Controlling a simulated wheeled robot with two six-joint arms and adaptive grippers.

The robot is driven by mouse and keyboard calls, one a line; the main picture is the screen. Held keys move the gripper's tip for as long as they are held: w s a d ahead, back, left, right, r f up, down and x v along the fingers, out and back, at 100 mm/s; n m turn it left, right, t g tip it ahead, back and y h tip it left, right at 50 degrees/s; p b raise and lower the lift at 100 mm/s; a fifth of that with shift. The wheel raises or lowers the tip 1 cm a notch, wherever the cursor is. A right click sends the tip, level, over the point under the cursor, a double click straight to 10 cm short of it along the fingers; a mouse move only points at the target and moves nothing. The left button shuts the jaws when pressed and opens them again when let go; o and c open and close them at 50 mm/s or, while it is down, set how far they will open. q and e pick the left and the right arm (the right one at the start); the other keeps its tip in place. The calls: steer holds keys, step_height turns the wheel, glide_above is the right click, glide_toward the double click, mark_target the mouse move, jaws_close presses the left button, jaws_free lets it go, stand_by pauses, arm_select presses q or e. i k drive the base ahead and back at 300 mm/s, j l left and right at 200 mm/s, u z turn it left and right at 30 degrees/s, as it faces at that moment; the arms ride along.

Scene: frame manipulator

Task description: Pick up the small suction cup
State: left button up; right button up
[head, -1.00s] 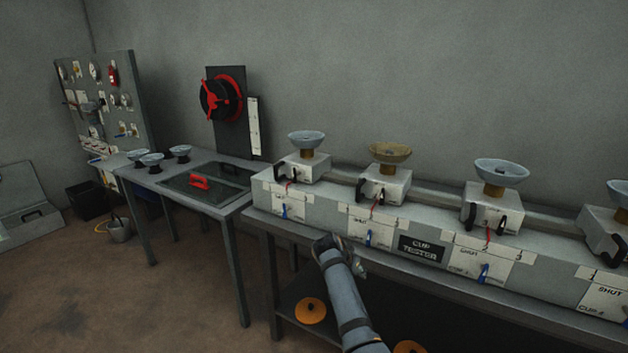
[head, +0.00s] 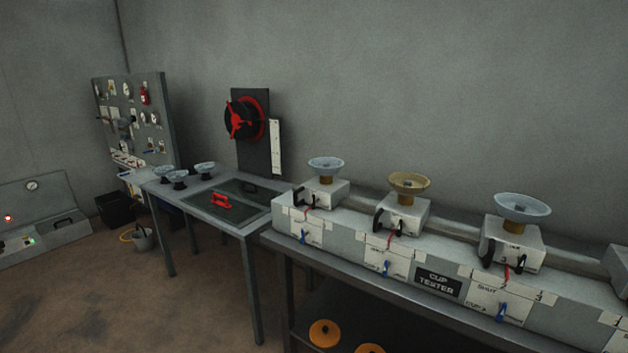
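Several suction cups are in view. Three smaller pale blue-grey cups stand on the left table: one at the back left (head: 163,173), one in front of it (head: 177,180) and one to the right (head: 205,169). On the cup tester (head: 350,238) stand a pale blue cup (head: 326,165), a tan cup (head: 409,184) and a larger pale blue cup (head: 522,208), each on a white box with a black handle. I cannot tell which cup the task means. Neither of my grippers is in view.
The left table (head: 247,229) also bears a dark panel with a red handle (head: 221,201). A black bin (head: 115,209) and a grey bucket (head: 142,239) stand left of it. Orange discs (head: 324,333) lie under the tester bench. The floor at front left is clear.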

mark_target(407, 183)
steer(key=i+j+z, duration=0.2)
steer(key=i+j, duration=0.15)
steer(key=i+j+z, duration=0.15)
steer(key=i+j, duration=0.25)
steer(key=i+j+z, duration=0.2)
steer(key=i+j, duration=0.15)
steer(key=j, duration=0.2)
steer(key=i+j+z, duration=0.2)
steer(key=j, duration=0.3)
steer(key=i, duration=0.1)
